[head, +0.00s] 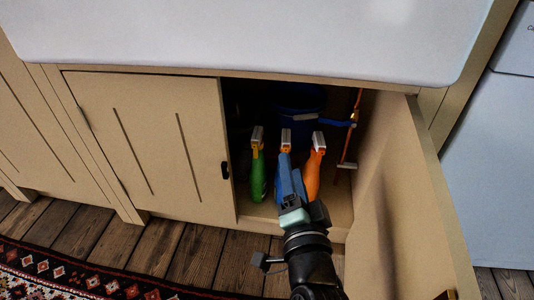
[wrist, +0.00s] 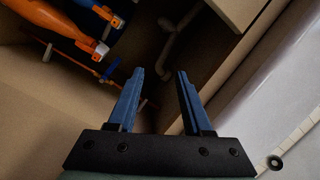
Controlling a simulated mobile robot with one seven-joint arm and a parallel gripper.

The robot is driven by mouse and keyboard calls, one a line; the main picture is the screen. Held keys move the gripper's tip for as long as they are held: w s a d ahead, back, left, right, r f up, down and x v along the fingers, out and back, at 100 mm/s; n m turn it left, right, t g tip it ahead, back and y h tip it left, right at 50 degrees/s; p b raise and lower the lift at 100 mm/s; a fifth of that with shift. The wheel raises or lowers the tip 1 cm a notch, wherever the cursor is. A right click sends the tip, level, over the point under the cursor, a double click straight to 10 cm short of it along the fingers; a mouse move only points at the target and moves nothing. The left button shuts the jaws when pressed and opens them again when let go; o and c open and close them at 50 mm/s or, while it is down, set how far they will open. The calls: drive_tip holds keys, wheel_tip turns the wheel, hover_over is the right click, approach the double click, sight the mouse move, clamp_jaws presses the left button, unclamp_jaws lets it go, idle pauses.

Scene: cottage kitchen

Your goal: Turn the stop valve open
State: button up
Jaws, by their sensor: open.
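The stop valve has a blue lever (head: 337,122) on a thin copper pipe (head: 357,108) at the right inside the open cupboard. The lever sticks out to the left, crosswise to the pipe. In the wrist view the pipe (wrist: 84,65) runs left of my fingers, and a small blue piece that looks like the lever (wrist: 112,68) lies beyond the left fingertip. My gripper (wrist: 157,73) is open, with nothing between its blue fingers. It reaches into the cupboard front, below and left of the valve, apart from it. In the head view its fingers are hard to tell from the blue bottle.
Green (head: 258,178), blue (head: 285,160) and orange (head: 314,178) spray bottles stand in front of a dark blue bucket (head: 300,96). The right door (head: 410,210) is swung open beside my arm; the left door (head: 155,150) is shut. A pale drainpipe (wrist: 172,48) shows ahead of my fingers.

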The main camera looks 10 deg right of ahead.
drive_tip(key=w+a+r+n+y, duration=0.1)
drive_tip(key=a+r+n, duration=0.3)
drive_tip(key=r+n, duration=0.1)
drive_tip(key=shift+w+y, duration=0.3)
